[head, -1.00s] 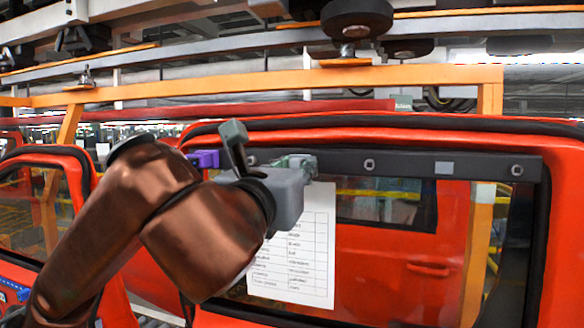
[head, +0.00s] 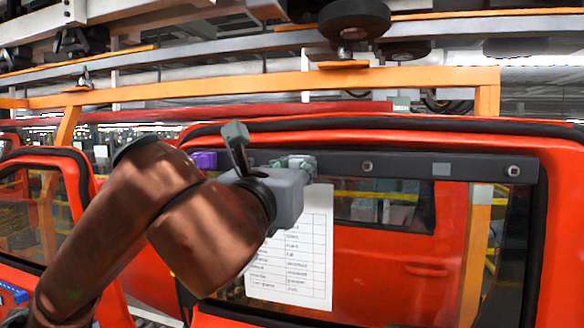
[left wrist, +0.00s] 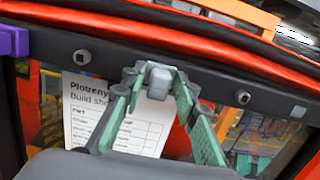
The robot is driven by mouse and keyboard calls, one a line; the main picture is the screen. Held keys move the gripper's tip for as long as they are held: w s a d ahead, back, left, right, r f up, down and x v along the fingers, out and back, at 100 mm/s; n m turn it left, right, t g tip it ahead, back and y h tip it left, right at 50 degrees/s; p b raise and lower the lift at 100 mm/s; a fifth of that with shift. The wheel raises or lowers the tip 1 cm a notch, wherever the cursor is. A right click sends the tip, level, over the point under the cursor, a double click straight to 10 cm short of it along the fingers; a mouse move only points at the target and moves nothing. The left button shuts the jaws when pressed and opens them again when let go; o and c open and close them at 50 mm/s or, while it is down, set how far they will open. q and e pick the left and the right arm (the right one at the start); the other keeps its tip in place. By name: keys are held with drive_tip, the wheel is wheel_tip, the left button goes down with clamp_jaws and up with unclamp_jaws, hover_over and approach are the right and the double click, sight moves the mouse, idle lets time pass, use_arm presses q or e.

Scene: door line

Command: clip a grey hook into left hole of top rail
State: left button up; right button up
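The top rail (head: 400,165) is a dark grey bar across the top of a red door's window. Its left hole (left wrist: 82,57) shows in the left wrist view, to the left of my gripper. The middle hole (head: 368,167) and right hole (head: 513,171) are clear in the head view. My left gripper (left wrist: 158,82), with green fingers, is in front of the rail between the left and middle holes. It is shut on a light grey hook (left wrist: 160,77). The hook overlaps the rail in view; I cannot tell whether they touch. My right gripper is not in view.
A purple block (head: 204,160) sits at the rail's left end. A printed sheet (head: 300,250) hangs below the rail, behind my gripper. A light grey square (head: 441,169) is on the rail farther right. An orange frame (head: 250,82) runs above the door.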

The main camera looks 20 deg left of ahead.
use_arm(q)
drive_tip(key=o, duration=0.5)
drive_tip(key=shift+w, duration=0.25)
drive_tip(key=shift+s, duration=0.1)
drive_tip(key=s+f, duration=0.1)
drive_tip(key=s, duration=0.6)
drive_tip(key=s+f, duration=0.1)
drive_tip(key=s, duration=0.7)
drive_tip(key=s+f, duration=0.1)
drive_tip(key=s, duration=0.7)
drive_tip(key=shift+a, duration=0.4)
